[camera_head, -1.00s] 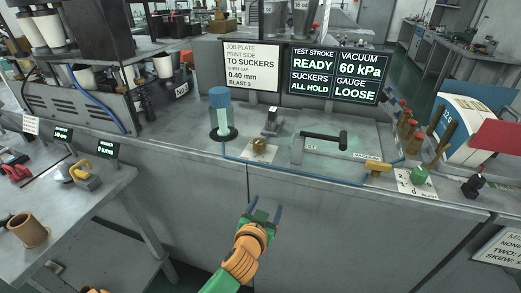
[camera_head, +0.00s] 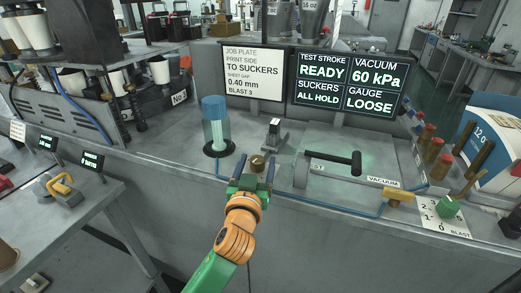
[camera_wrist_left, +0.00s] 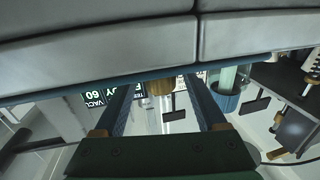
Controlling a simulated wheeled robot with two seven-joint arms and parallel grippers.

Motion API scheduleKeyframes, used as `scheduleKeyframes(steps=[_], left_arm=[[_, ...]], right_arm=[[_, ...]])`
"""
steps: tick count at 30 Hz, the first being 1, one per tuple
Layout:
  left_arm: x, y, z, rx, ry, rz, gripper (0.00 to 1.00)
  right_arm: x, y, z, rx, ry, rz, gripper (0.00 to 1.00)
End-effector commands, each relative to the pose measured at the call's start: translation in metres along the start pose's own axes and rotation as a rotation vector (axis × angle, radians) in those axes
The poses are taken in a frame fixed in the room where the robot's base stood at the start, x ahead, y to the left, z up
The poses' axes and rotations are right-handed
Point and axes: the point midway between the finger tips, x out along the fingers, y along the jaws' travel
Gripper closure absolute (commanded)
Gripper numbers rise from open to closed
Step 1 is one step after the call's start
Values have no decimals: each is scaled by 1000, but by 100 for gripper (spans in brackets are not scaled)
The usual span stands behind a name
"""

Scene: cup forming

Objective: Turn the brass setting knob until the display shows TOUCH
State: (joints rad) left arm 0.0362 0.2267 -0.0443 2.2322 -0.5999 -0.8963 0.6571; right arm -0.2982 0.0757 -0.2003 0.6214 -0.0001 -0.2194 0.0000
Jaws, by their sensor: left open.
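The brass knob (camera_head: 257,163) stands on the grey bench top near its front edge, below the job plate sign. My left gripper (camera_head: 255,172) is open, its two blue fingers pointing at the knob, one towards each side. In the left wrist view the picture is upside down, and the knob (camera_wrist_left: 160,88) appears between the spread fingers (camera_wrist_left: 160,105). I cannot tell whether they touch it. The display (camera_head: 350,80) reads TEST STROKE READY, SUCKERS ALL HOLD, VACUUM 60 kPa and GAUGE LOOSE. My right gripper is not in view.
A blue-topped clear cylinder (camera_head: 215,122) stands left of the knob and a small grey stand (camera_head: 272,138) behind it. A black-handled frame (camera_head: 335,160) is to the right. A blue hose (camera_head: 320,207) runs along the bench front. A green knob (camera_head: 449,206) sits far right.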

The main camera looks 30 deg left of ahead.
Motion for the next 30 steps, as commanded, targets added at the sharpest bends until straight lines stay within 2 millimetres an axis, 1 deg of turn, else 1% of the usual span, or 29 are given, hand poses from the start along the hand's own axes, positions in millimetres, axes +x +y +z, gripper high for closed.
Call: scheduleKeyframes(steps=[1, 3, 6, 9, 14, 15, 17, 18, 20, 21, 22, 23, 30], left_arm=[[10, 0, -3, 2, 0, -2, 27], [23, 0, -2, 2, 1, -1, 27], [35, 0, -1, 1, -1, -1, 27], [39, 0, 0, -1, -1, 0, 27], [39, 0, 0, -1, -1, 0, 27], [39, 0, 0, -1, -1, 0, 32], [39, 0, 0, -1, -1, 0, 48], [39, 0, 0, -1, -1, 0, 59], [39, 0, 0, -1, -1, 0, 75], [39, 0, 0, -1, -2, 0, 86], [39, 0, 0, -1, -2, 0, 94], [39, 0, 0, 0, -2, 0, 100], [39, 0, 0, 1, -3, 17, 100]], right_arm=[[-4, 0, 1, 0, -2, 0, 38], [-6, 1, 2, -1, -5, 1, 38], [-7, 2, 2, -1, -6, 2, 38], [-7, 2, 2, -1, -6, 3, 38], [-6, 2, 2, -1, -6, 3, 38], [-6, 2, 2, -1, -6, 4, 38], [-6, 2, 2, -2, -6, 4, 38], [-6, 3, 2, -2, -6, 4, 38], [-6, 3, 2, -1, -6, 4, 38], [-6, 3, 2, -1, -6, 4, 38], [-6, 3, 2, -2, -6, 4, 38], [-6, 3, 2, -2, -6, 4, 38], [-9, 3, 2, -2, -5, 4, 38]])
